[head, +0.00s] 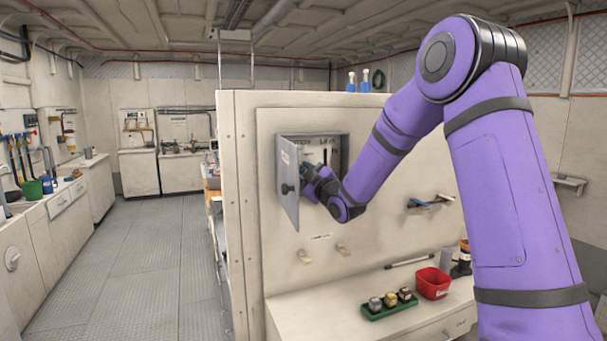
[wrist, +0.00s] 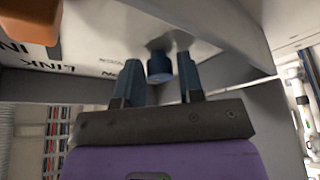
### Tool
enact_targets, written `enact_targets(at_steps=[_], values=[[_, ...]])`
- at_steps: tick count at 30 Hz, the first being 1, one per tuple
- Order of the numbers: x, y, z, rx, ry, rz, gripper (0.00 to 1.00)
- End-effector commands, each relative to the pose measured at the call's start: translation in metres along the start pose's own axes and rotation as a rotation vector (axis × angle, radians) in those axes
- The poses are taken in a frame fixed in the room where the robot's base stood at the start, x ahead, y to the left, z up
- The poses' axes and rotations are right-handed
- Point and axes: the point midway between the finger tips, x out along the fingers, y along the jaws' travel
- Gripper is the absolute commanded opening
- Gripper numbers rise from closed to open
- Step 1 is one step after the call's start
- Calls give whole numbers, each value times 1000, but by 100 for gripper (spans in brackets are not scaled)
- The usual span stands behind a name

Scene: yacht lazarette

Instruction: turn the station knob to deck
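The station panel is inside a small grey wall box (head: 343,150) with its door (head: 289,185) swung open to the left. In the wrist view a dark blue round knob (wrist: 160,67) stands on the pale panel face (wrist: 110,62). My gripper (wrist: 159,80) is open, with one finger to each side of the knob and narrow gaps showing. I cannot tell how far the fingertips reach along it. In the head view my gripper (head: 313,180) is at the box opening and hides the knob. Printed labels are partly visible, but the knob's setting is not readable.
The open door stands close to the left of my gripper. An orange part (wrist: 30,20) shows at the wrist view's upper left. Below the box are small wall hooks (head: 305,256), a green tray (head: 390,306) and a red bin (head: 433,283) on the counter.

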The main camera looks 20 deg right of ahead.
Motion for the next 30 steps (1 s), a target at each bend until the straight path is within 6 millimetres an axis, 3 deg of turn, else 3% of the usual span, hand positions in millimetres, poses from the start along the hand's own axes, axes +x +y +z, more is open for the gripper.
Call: enact_targets(at_steps=[2, 14, 30], values=[[0, 0, 0, 0, 0, 0, 52], [-7, 0, 0, -1, 0, 0, 52], [-95, 0, 0, -2, 0, 0, 52]])
